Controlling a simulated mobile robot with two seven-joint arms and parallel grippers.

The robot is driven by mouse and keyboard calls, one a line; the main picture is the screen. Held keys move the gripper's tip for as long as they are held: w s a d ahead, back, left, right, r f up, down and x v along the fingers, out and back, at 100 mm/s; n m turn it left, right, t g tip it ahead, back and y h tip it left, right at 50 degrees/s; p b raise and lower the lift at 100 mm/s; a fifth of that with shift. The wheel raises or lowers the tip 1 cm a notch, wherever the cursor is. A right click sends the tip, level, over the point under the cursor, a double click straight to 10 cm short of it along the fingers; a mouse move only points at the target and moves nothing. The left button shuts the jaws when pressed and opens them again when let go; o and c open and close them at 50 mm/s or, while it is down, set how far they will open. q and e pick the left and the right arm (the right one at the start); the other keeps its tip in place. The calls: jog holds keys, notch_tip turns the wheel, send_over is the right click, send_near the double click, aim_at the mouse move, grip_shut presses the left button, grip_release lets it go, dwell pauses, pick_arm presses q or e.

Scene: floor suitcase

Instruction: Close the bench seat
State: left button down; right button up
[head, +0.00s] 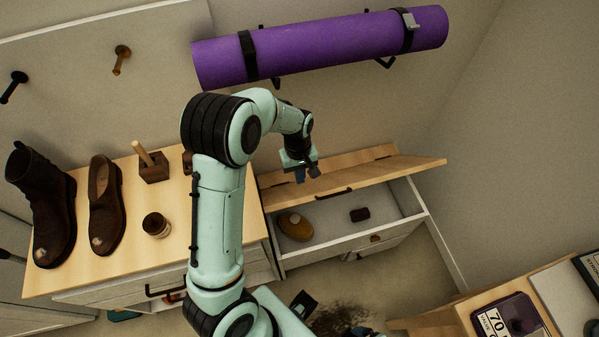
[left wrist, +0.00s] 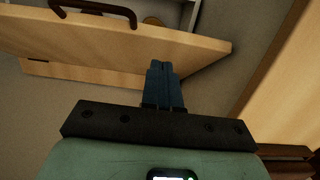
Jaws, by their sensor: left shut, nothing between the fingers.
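The bench seat (head: 367,176) is a pale wooden lid with a dark handle (head: 334,194) on its front edge. My left gripper (head: 308,174) is shut and empty by the left part of the lid. Its fingers (left wrist: 165,72) overlap the lid in the wrist view; I cannot tell whether they touch it. My right gripper is not visible.
In the compartment lie a brown-yellow oval object (head: 295,226) and a small dark one (head: 360,214). A purple roll (head: 325,47) hangs on the wall above.

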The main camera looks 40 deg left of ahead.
pick_arm(q)
jog(key=f, duration=0.7)
jog(key=shift+s+d+f+b, duration=0.15)
jog(key=shift+s+d+b, duration=0.05)
jog(key=shift+d+b, duration=0.15)
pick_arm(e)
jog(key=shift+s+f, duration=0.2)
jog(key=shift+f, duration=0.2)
